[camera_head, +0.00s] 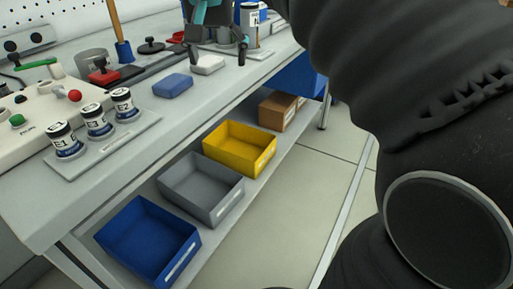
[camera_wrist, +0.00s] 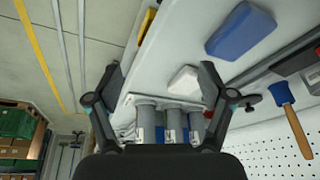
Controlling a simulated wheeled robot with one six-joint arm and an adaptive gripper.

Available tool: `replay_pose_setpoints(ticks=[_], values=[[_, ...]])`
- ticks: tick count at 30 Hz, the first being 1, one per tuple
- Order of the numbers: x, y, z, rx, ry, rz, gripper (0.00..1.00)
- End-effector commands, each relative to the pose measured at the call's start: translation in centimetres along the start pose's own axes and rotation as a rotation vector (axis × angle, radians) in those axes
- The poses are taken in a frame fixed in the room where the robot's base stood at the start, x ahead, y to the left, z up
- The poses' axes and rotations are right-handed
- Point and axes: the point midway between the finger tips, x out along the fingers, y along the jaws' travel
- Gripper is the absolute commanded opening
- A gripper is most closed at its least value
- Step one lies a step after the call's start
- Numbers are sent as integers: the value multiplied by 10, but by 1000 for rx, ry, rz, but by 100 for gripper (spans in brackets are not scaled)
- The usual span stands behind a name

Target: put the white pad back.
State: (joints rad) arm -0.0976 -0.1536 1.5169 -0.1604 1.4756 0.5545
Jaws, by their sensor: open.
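The white pad (camera_head: 208,65) lies flat on the grey workbench top, beside a larger blue pad (camera_head: 173,85). My gripper (camera_head: 218,56) is open and empty near the white pad, with its fingers pointing down toward the bench. In the wrist view, the white pad (camera_wrist: 185,81) shows between the spread fingers of my gripper (camera_wrist: 161,70), closer to the right finger. The blue pad (camera_wrist: 240,30) is beyond that finger. I cannot tell the exact gap between fingers and pad.
Labelled canisters (camera_head: 96,119) stand on a tray at the bench's left. More grey canisters (camera_wrist: 147,125) stand near my gripper. Blue (camera_head: 136,228), grey (camera_head: 190,187) and yellow (camera_head: 239,148) bins and a cardboard box (camera_head: 278,111) sit on the lower shelf.

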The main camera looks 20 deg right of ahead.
Motion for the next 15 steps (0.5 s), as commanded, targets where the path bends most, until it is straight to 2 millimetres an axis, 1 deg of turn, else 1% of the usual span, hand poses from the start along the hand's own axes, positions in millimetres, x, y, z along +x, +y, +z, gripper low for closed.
replay_pose_setpoints(ticks=[1, 3, 8, 11, 12, 15], values=[[7, 10, 17, -34, 6, -14, 81], [18, 20, 38, -87, 17, -37, 81], [47, 39, 82, -188, 42, -79, 81], [68, 52, 112, -248, 62, -104, 81], [78, 57, 126, -274, 72, -114, 81], [103, 70, 160, -333, 97, -136, 81]])
